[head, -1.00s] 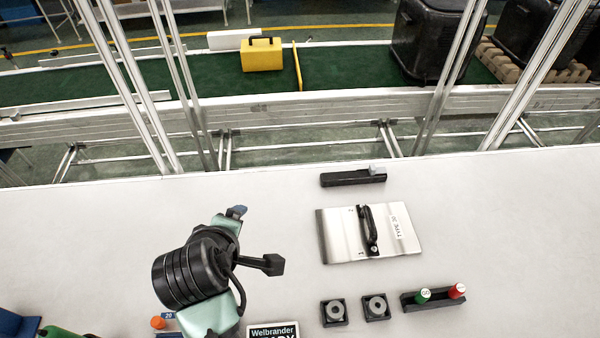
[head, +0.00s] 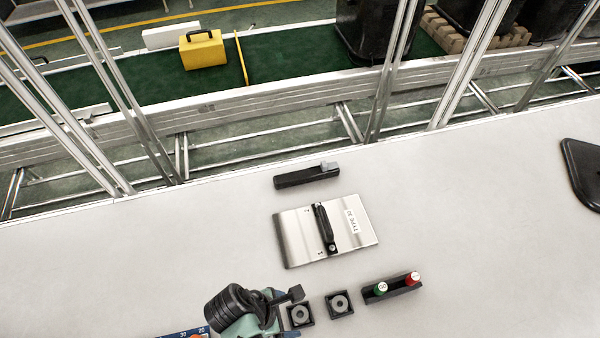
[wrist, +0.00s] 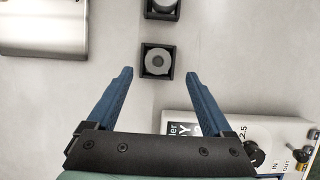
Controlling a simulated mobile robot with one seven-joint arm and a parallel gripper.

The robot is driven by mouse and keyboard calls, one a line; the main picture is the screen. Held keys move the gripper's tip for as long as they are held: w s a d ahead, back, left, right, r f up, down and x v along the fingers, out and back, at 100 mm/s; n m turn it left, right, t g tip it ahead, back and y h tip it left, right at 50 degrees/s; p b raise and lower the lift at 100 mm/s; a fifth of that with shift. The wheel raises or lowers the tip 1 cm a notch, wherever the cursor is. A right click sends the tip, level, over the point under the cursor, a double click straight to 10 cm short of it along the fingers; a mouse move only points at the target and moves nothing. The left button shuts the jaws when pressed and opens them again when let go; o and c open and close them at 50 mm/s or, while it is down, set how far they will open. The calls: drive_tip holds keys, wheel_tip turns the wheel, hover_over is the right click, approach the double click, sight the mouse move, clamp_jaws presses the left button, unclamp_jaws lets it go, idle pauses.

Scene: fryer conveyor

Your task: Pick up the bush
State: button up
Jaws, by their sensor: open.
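Two grey ring-shaped bushes sit in black square holders on the white table. The left bush (head: 301,314) is beside my arm's end in the head view, and the right bush (head: 339,303) is just beyond it. In the wrist view, the nearer bush (wrist: 156,60) appears centred between the open blue fingertips of my gripper (wrist: 157,74). The other bush (wrist: 161,5) is cut off at the top edge. My gripper is empty.
A silver plate with a black handle (head: 325,232) lies behind the bushes. A black block with green and red buttons (head: 391,288) is to their right. A white control box with knobs (wrist: 245,138) is close to the right finger. A black bar (head: 307,176) lies farther back.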

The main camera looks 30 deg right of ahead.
sight(298, 313)
drive_tip(key=shift+d+p+x, duration=0.15)
drive_tip(key=shift+x, duration=1)
drive_tip(key=shift+d+p+x, duration=0.15)
drive_tip(key=shift+x, duration=0.95)
drive_tip(key=shift+w+r, duration=0.1)
drive_tip(key=shift+r, duration=0.05)
clamp_jaws()
